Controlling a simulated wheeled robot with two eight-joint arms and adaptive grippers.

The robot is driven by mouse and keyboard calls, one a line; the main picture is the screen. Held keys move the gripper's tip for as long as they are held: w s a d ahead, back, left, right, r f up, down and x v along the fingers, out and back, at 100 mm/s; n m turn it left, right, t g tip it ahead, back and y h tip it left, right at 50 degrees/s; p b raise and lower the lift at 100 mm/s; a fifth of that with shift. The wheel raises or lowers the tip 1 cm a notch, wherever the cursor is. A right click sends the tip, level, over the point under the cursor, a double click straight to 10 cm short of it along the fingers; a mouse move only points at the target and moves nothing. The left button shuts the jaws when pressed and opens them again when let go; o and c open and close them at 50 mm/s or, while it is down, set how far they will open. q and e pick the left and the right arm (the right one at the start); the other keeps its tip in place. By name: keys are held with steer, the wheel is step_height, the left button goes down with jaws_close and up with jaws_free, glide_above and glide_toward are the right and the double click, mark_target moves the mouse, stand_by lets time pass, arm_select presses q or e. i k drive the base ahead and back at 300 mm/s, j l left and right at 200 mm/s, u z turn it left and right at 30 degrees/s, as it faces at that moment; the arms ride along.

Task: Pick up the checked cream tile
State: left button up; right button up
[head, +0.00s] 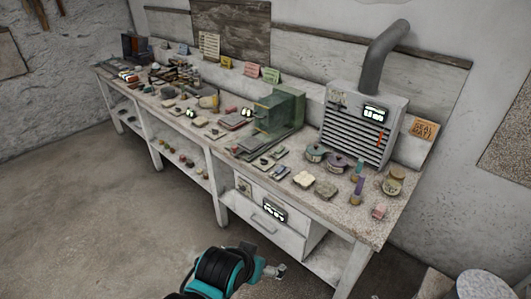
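A small cream piece (303,179) lies flat on the near right part of the workbench, in front of the round tins. It looks like the cream tile, but it is too small to make out a checked pattern. A teal and black arm comes in at the bottom, left of centre, apparently my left arm. The grey part at its end, apparently my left gripper (279,270), is low in front of the bench, well away from the cream piece. Whether its fingers are open or shut cannot be made out. My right gripper is not in view.
A grey-green piece (326,190) lies beside the cream one. Round tins (315,152), purple-topped bottles (357,190), a jar (393,182) and a pink block (379,211) stand nearby. A vented heater box (350,125) stands behind. The bench front has a drawer (268,222). Floor at left is clear.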

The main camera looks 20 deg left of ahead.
mark_target(303, 178)
steer(key=i+j, duration=0.3)
steer(key=i, duration=0.2)
steer(key=i+j, duration=0.7)
steer(key=i, duration=0.25)
steer(key=l+z, duration=0.05)
